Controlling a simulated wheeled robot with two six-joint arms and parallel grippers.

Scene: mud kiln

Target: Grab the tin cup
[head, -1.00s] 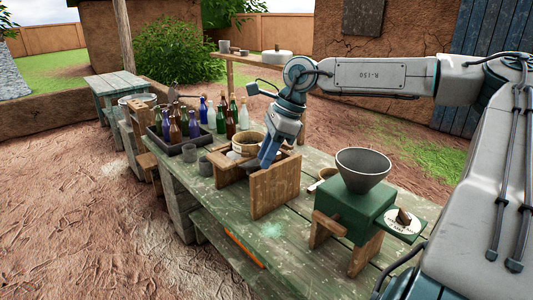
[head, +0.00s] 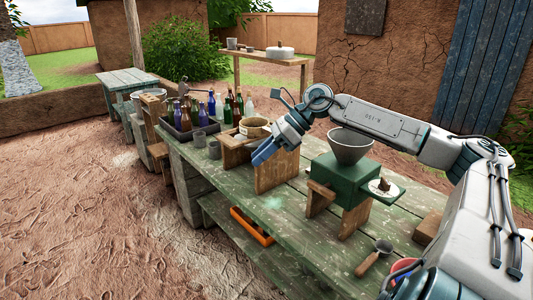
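Two small grey metal-looking cups stand on the green workbench (head: 300,230). One cup (head: 199,139) is beside the bottle crate, the other cup (head: 214,149) is just left of a wooden box (head: 236,155). A further grey cup (head: 232,43) stands on the back shelf. I cannot tell which is the tin cup. My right gripper (head: 264,153) hangs over the wooden box, its blue fingers pointing down-left, apart from the cups and to their right. Its finger gap cannot be made out. My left gripper is not in view.
A crate (head: 188,133) of several bottles stands at the bench's far end. A green grinder (head: 340,180) with a grey hopper (head: 350,147) stands under my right arm. A wooden-handled scoop (head: 374,258) lies near the front. An orange tray (head: 251,226) is on the lower shelf.

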